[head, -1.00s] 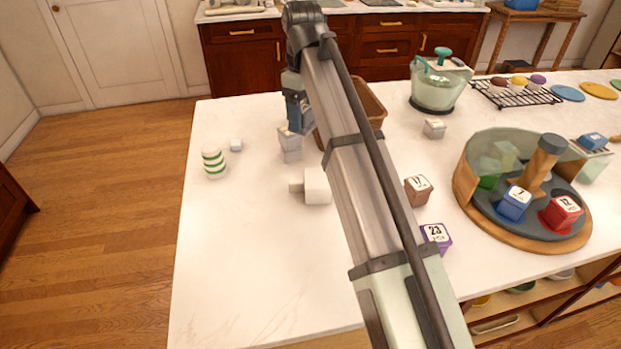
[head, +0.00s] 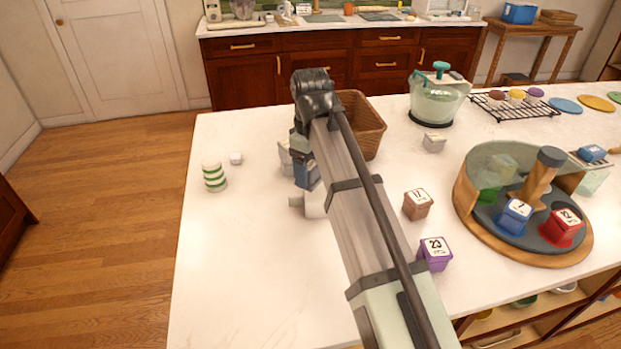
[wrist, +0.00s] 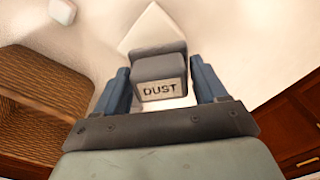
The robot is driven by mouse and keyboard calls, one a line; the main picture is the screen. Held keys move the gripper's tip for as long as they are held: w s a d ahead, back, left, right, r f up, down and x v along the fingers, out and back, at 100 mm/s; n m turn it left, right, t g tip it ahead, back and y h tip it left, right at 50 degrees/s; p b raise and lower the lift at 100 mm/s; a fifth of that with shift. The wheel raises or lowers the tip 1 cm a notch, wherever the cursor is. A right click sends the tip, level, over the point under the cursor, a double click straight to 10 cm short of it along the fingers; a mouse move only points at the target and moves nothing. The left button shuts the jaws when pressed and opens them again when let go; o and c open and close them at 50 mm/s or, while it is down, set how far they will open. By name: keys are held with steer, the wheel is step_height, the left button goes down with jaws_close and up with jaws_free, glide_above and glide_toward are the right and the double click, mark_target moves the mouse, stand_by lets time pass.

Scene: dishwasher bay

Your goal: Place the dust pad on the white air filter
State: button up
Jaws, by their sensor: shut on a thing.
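The dust pad (wrist: 160,74) is a grey block with a "DUST" label in the wrist view. My gripper (wrist: 163,82) is shut on it, with a blue finger on each side. In the head view my gripper (head: 304,170) is low over the counter, and my arm hides much of what it holds. A pale grey block (head: 284,155) shows just left of the fingers. A white piece (wrist: 150,27), possibly the white air filter, shows beyond the pad in the wrist view. I cannot tell whether they touch.
A white block with a side knob (head: 315,206) is partly behind my arm. A wicker basket (head: 366,125) stands behind right. A green-striped cylinder (head: 214,177) and a small white cube (head: 236,158) are left. Brown (head: 417,204) and purple (head: 435,253) blocks are right. The front-left counter is clear.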

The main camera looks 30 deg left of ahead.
mark_target(310, 165)
steer(key=shift+f, duration=1.6)
steer(key=shift+f, duration=0.15)
steer(key=o, duration=1)
steer(key=shift+o, duration=0.2)
steer(key=shift+r, duration=3.95)
